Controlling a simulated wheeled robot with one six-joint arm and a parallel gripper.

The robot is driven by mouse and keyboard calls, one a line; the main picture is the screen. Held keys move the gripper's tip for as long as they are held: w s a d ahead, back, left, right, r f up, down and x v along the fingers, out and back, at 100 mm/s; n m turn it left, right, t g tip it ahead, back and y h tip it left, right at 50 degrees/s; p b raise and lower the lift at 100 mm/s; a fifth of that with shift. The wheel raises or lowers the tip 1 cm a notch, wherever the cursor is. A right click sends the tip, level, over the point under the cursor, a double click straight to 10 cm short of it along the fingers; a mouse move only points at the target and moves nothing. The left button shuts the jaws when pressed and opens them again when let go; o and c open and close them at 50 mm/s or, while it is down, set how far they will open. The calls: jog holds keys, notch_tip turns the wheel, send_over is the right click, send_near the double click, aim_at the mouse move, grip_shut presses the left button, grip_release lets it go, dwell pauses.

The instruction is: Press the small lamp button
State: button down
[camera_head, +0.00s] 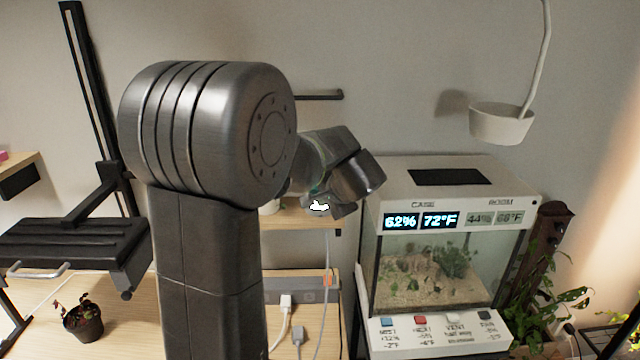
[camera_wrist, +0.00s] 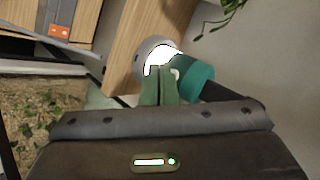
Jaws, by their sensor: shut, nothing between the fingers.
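In the wrist view my gripper (camera_wrist: 160,72) is shut and empty, its two green fingers side by side. Just beyond the fingertips is a brightly glowing white round lamp (camera_wrist: 157,56) with a grey rim, against a wooden board. A teal cylinder (camera_wrist: 197,76) with a small pale spot lies just right of the fingertips; I cannot tell whether it is part of the lamp. The fingertips overlap the lamp's lower edge in the picture; contact cannot be told. No separate button is clear. In the head view a white glow (camera_head: 319,207) shows by my wrist, above the shelf; my fingertips are hidden there.
A wooden shelf (camera_head: 297,217) is behind my arm. A glass terrarium (camera_head: 432,272) with displays and several buttons in front stands to the right. A power strip (camera_head: 303,287) with cables and a small potted plant (camera_head: 83,321) are lower down.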

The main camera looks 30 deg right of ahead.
jog(key=shift+s+a, duration=0.15)
jog(key=shift+s, duration=0.1)
jog(key=s+a+b, duration=0.2)
jog(key=s+a, duration=0.1)
jog(key=s, duration=0.2)
jog(key=shift+s, duration=0.15)
dwell(0.3)
jog(key=c, duration=2.2)
grip_release()
